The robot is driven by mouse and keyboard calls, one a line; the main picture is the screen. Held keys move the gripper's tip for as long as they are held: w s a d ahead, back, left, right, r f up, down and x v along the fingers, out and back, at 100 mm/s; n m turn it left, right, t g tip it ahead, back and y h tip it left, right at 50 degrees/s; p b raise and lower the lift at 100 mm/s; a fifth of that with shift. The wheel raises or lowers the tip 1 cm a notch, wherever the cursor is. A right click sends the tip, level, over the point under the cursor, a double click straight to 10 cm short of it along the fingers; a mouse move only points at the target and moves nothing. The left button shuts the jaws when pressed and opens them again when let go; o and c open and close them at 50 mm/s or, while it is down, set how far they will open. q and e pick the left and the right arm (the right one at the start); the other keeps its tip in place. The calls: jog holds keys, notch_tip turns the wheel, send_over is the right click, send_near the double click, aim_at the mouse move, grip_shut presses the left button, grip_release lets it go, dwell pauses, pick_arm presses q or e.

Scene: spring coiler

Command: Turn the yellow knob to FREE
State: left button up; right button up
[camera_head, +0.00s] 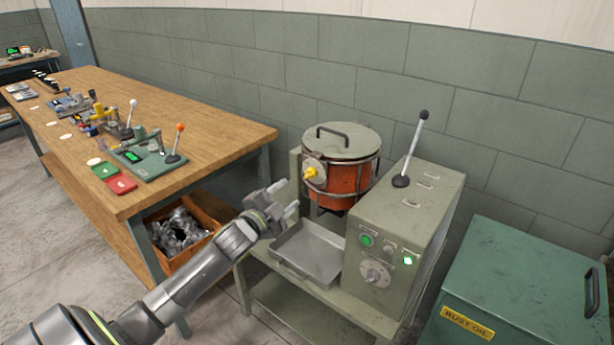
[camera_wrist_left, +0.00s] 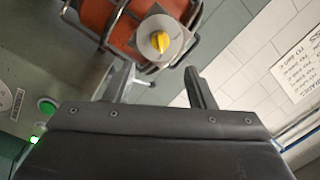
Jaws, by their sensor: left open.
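The yellow knob (camera_head: 310,172) sits on a pale round dial plate on the left side of an orange drum (camera_head: 345,181) with a grey-green lid. In the left wrist view the knob (camera_wrist_left: 160,42) is ahead of my fingers, a little above the gap between them. Any lettering on its plate is too small to read. My left gripper (camera_head: 287,201) is open and empty, to the lower left of the knob and apart from it. The left wrist view shows its two spread fingers (camera_wrist_left: 158,88). My right gripper is not in view.
A green control box (camera_head: 405,235) with a black-knobbed lever, green lights and a dial stands right of the drum. A metal tray (camera_head: 312,253) lies below the drum. A wooden bench (camera_head: 190,118) is at left, a green RUST OIL chest (camera_head: 520,290) at right.

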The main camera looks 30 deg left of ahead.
aim_at(307, 177)
pick_arm(q)
jog(key=w+b, duration=0.1)
jog(key=w, duration=0.9)
jog(key=shift+w+a, duration=0.1)
jog(key=shift+w, duration=0.1)
jog(key=shift+c, duration=0.3)
jog(key=c, duration=0.9)
